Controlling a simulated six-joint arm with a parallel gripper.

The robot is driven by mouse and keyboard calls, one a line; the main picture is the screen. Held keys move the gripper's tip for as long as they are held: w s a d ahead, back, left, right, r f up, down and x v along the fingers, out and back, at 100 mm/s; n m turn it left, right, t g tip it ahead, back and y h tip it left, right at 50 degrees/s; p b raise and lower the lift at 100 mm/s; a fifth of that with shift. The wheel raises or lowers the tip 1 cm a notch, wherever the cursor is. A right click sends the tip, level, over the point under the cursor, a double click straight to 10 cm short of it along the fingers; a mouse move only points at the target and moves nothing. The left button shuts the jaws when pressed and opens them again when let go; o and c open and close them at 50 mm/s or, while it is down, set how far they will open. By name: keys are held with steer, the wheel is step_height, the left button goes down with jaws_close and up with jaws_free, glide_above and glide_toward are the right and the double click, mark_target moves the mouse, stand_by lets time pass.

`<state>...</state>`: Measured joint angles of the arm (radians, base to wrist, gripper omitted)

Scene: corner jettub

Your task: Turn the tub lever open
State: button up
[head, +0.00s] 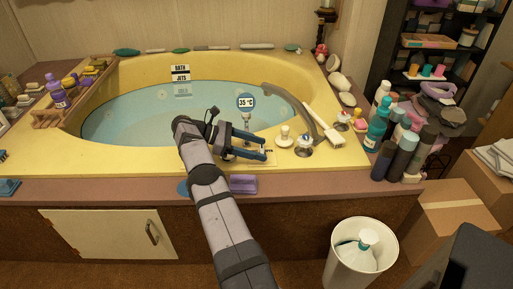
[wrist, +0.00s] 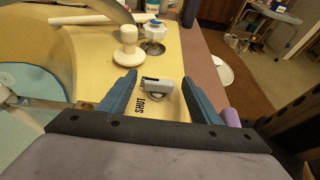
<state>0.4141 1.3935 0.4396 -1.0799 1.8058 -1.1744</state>
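The tub lever (wrist: 157,84) is a small grey and white handle on a round base, on the yellow tub deck. The word SHUT is printed on the deck beside it in the wrist view. My gripper (wrist: 159,78) is open, with one blue finger on each side of the lever and visible gaps between. The gripper also shows in the head view (head: 264,147), over the front rim of the tub. There the lever is not clearly visible among the fingers. I cannot tell how high the fingers are above the deck.
A white knob (head: 284,136), a blue-topped tap (head: 304,146) and the curved grey spout (head: 290,108) stand just right of my gripper. A white-handled brush (head: 325,125) lies behind them. Bottles (head: 405,152) crowd the right corner. A purple block (head: 243,184) lies on the front ledge.

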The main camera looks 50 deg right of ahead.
steer(key=shift+r, duration=0.1)
step_height(320, 180, up, 10)
steer(key=p, duration=0.4)
stand_by(0.4)
